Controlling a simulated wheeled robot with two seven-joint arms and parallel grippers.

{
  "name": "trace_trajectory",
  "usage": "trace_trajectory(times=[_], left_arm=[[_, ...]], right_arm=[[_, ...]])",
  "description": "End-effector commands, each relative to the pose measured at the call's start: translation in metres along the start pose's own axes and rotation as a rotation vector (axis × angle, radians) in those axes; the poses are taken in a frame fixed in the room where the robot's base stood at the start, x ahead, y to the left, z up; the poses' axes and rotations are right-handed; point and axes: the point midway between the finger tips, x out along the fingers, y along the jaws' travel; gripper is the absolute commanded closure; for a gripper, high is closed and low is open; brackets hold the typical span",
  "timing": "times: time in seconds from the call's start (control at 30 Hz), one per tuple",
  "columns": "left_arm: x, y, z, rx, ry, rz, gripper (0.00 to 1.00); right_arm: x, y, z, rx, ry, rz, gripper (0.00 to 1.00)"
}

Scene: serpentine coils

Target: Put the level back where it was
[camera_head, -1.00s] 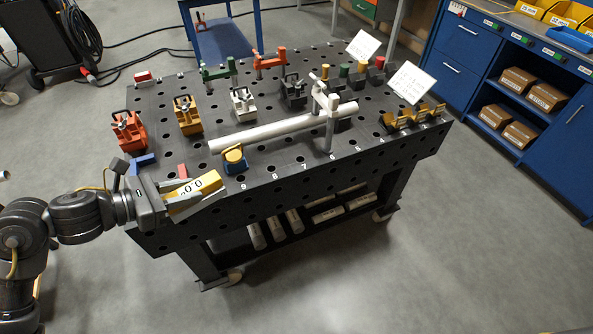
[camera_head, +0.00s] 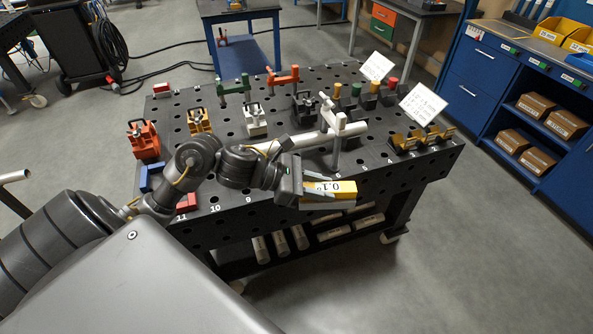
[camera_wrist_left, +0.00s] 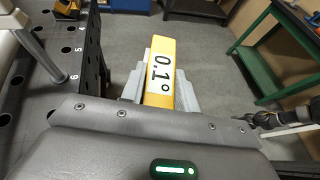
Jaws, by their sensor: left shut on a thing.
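The level is a yellow block with a white display reading 0.1°. In the head view the level (camera_head: 340,188) is gripped by my left gripper (camera_head: 326,192), near the front edge of the dark perforated table (camera_head: 250,208). In the left wrist view the level (camera_wrist_left: 162,58) sits between the grey fingers (camera_wrist_left: 160,95), with grey floor beyond it and the table edge to the left. A white pipe (camera_head: 305,142) lies on the table behind my gripper, under a grey clamp (camera_head: 338,135). My arm hides part of the tabletop. My right gripper is not in view.
Red-orange (camera_head: 144,140), yellow (camera_head: 200,121) and white (camera_head: 255,120) clamp blocks stand along the table. Brass brackets (camera_head: 422,137) and a white card (camera_head: 423,104) are at the right. A blue block (camera_head: 151,178) and red block (camera_head: 187,203) lie at the left. Floor in front is clear.

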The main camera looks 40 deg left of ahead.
Motion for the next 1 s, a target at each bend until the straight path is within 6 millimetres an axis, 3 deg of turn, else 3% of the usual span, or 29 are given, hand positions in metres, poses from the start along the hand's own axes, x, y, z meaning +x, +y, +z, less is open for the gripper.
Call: trace_trajectory(times=[0.2, 0.6, 0.83, 1.0], left_arm=[[-0.030, 0.004, -0.005, -0.118, 0.011, 0.264, 1.00], [-0.096, 0.013, -0.038, -0.258, 0.004, 0.614, 1.00], [-0.101, 0.016, -0.043, -0.262, 0.000, 0.642, 1.00], [-0.094, 0.033, -0.057, -0.252, 0.001, 0.640, 1.00]], right_arm=[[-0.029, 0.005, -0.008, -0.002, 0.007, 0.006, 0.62], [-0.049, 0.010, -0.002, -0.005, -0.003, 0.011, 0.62], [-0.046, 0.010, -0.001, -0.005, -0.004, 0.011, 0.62], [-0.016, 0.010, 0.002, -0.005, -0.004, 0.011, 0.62]])
